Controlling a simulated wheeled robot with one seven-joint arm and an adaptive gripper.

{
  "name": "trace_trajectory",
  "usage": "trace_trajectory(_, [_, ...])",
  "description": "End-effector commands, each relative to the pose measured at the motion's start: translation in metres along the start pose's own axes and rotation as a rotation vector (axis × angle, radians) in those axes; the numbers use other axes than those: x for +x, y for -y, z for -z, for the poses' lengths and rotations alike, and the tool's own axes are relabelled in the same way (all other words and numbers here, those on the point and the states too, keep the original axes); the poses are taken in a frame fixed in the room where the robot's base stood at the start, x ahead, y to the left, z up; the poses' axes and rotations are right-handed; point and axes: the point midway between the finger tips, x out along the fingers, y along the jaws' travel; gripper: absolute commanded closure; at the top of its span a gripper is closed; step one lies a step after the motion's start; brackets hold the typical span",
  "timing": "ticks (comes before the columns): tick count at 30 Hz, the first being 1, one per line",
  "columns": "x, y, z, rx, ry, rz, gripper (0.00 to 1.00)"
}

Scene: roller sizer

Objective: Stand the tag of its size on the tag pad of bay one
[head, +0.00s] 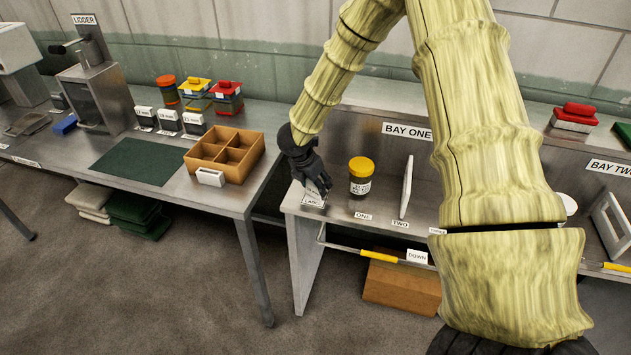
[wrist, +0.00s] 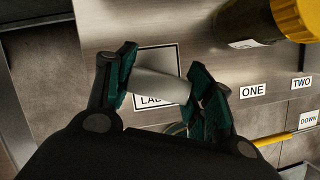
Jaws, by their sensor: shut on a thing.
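My gripper (head: 316,188) is at the left end of bay one (head: 408,131), pointing down over the tag pad (head: 312,203). In the wrist view my gripper (wrist: 162,90) is shut on a pale tag (wrist: 158,86), which spans between the dark green finger pads. The tag's print is too hidden to read in the head view. The black-bordered tag pad (wrist: 152,56) lies under the tag, its lettering partly covered. I cannot tell whether the tag touches the pad. A dark jar with a yellow lid (head: 360,177) stands upright just right of my gripper, apart from it.
A white upright panel (head: 406,187) stands right of the jar. The left table (head: 235,198) holds several more tags (head: 168,122), a wooden divided tray (head: 243,168) and a green mat (head: 140,161). A yellow-gripped rail (head: 378,256) runs along bay one's front.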

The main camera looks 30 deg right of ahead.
Motion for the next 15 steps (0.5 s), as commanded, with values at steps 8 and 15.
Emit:
trace_trajectory(8, [0.0036,0.0002,0.0015,0.0,0.0,-0.001,0.64])
trace_trajectory(15, [0.005,0.0002,0.0023,0.0,0.0,-0.001,0.38])
